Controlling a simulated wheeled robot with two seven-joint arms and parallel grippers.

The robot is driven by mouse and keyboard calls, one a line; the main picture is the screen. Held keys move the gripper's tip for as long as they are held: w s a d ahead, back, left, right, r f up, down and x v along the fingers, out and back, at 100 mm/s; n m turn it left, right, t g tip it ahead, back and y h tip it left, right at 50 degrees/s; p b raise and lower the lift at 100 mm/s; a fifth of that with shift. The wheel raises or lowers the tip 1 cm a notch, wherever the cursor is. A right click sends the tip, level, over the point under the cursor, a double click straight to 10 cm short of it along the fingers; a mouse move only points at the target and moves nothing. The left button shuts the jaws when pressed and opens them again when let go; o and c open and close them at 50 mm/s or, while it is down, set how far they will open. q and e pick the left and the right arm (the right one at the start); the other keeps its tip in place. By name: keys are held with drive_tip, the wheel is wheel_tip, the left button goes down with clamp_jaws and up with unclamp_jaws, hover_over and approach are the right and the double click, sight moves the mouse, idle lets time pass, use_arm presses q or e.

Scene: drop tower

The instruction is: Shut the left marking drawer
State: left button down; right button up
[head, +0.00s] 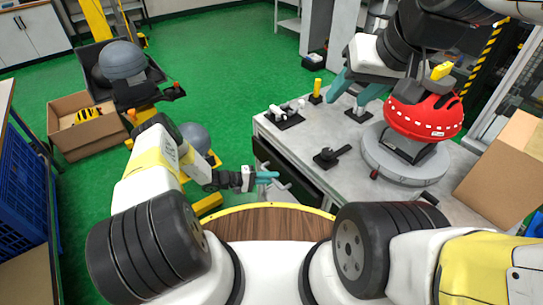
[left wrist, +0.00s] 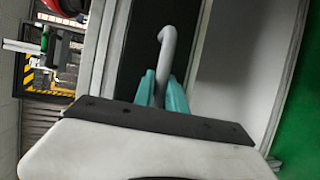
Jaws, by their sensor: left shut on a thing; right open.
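The left marking drawer has a dark front (head: 283,167) in the side of the grey bench (head: 300,135). Its grey bar handle (left wrist: 168,48) shows in the left wrist view against the dark panel. My left gripper (head: 268,178) is at this front, its teal fingers (left wrist: 163,92) shut around the handle. I cannot tell how far out the drawer stands. The gripper hides part of the handle. My right gripper (head: 348,100) is open and empty above the bench top, with its teal fingers apart.
On the bench stand a red domed device on a round grey base (head: 405,160), a black clamp (head: 332,155), a yellow-topped piece (head: 316,90) and a white fitting (head: 285,113). A cardboard box (head: 505,170) is at the right. Green floor (head: 215,90) is open left of the bench.

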sight(280, 173)
idle(0.3)
use_arm(q)
drive_tip(key=shift+w+d, duration=0.65)
drive_tip(key=shift+d, duration=0.2)
drive_tip(key=shift+w+d, duration=0.65)
drive_tip(key=shift+d, duration=0.2)
drive_tip(key=c, duration=1.4)
unclamp_jaws()
drive_tip(key=shift+d, duration=0.15)
drive_tip(key=shift+o, duration=0.2)
drive_tip(key=v, duration=0.8)
drive_tip(key=shift+f, duration=0.1)
